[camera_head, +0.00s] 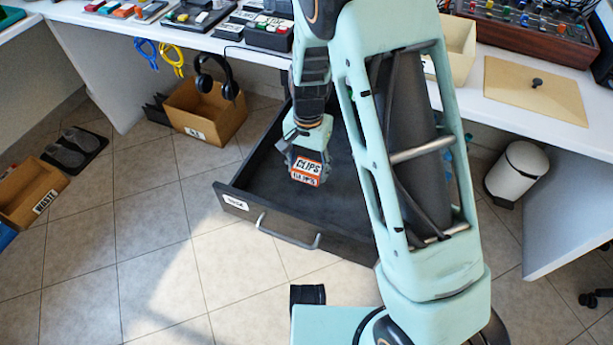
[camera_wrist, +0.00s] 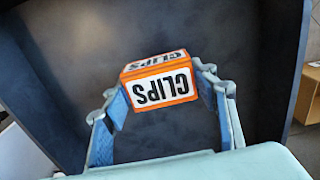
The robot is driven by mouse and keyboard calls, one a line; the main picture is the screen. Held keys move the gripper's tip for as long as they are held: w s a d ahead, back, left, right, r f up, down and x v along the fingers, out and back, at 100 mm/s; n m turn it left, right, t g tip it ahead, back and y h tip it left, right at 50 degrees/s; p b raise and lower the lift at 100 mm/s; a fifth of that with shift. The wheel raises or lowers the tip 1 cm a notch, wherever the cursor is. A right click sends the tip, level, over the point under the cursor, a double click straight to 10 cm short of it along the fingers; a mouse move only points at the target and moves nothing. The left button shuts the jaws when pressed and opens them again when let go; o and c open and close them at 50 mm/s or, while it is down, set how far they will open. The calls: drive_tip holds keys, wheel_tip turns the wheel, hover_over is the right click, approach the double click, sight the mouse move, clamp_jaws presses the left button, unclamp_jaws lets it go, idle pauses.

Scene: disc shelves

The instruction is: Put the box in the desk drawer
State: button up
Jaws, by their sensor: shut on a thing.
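The box (camera_head: 308,169) is small and orange with white labels reading CLIPS. My gripper (camera_head: 303,152) is shut on it and holds it over the open desk drawer (camera_head: 262,168), which is dark and pulled out below the desk. In the wrist view the box (camera_wrist: 160,82) sits between the two fingertips (camera_wrist: 163,92), with the dark drawer floor (camera_wrist: 60,85) behind it. I cannot tell how far the box is above the drawer floor. My arm hides the drawer's right part.
A cardboard box (camera_head: 205,110) stands on the floor left of the drawer. A white bin (camera_head: 517,170) stands to the right. Headphones (camera_head: 216,78) hang from the desk edge. The desk top (camera_head: 490,105) lies above and behind the drawer. The tiled floor in front is mostly clear.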

sight(306, 176)
drive_tip(key=shift+w+a+f+b, duration=0.15)
drive_tip(key=shift+f+b, duration=0.3)
drive_tip(key=shift+f, duration=1.3)
drive_tip(key=shift+f, duration=0.15)
drive_tip(key=o, duration=1.2)
drive_tip(key=shift+c, duration=0.2)
wheel_tip(306, 176, up, 12)
drive_tip(key=p, duration=0.3)
drive_tip(key=shift+p, duration=0.4)
